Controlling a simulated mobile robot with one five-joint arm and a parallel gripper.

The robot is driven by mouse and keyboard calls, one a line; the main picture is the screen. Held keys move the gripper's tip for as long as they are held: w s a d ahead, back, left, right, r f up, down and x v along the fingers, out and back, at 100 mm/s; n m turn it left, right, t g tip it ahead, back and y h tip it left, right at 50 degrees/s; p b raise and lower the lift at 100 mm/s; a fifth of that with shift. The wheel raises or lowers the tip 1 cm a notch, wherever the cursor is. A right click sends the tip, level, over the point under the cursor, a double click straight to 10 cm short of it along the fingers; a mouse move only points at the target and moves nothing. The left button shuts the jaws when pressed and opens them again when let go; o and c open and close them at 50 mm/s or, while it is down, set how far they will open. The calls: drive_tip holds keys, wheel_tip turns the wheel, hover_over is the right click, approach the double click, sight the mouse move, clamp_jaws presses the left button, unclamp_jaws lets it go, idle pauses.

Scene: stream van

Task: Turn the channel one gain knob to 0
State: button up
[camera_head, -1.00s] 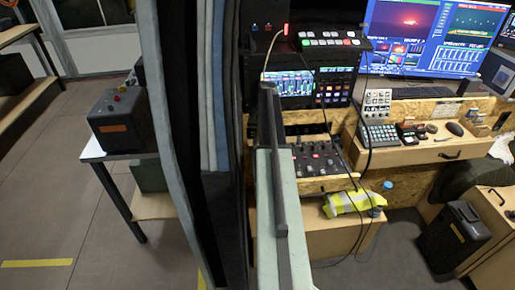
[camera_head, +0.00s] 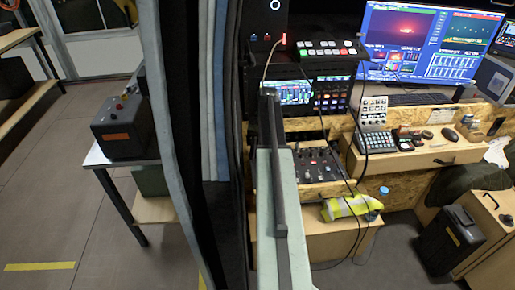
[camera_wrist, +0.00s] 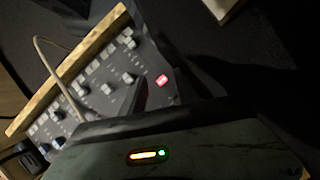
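The audio mixer (camera_head: 318,165) is a dark panel with rows of small knobs, set in a wooden frame just right of my arm in the head view. In the wrist view its panel (camera_wrist: 92,92) lies tilted across the upper left, with pale and blue-tinted knobs and a lit red button (camera_wrist: 162,81). I cannot tell which knob is the channel one gain or read its setting. My gripper (camera_wrist: 140,98) shows as dark finger shapes over the panel's lower right side. Its opening and any contact with a knob are unclear.
A thin cable (camera_wrist: 62,80) crosses the panel, and black cables hang over the mixer's right side. A hi-vis bundle (camera_head: 345,207) lies below it. A dark curtain (camera_head: 205,130) stands close on the left. A control desk (camera_head: 430,158) is at right.

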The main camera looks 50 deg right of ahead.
drive_tip(key=s+a, duration=0.2)
drive_tip(key=s, duration=0.1)
drive_tip(key=s+a, duration=0.2)
drive_tip(key=a, duration=0.1)
drive_tip(key=s+a+r, duration=0.1)
drive_tip(key=s+a, duration=0.1)
drive_tip(key=s, duration=0.1)
drive_tip(key=shift+s+a+p, duration=0.2)
drive_tip(key=shift+s+p, duration=0.15)
drive_tip(key=shift+p, duration=0.05)
drive_tip(key=shift+f, duration=0.1)
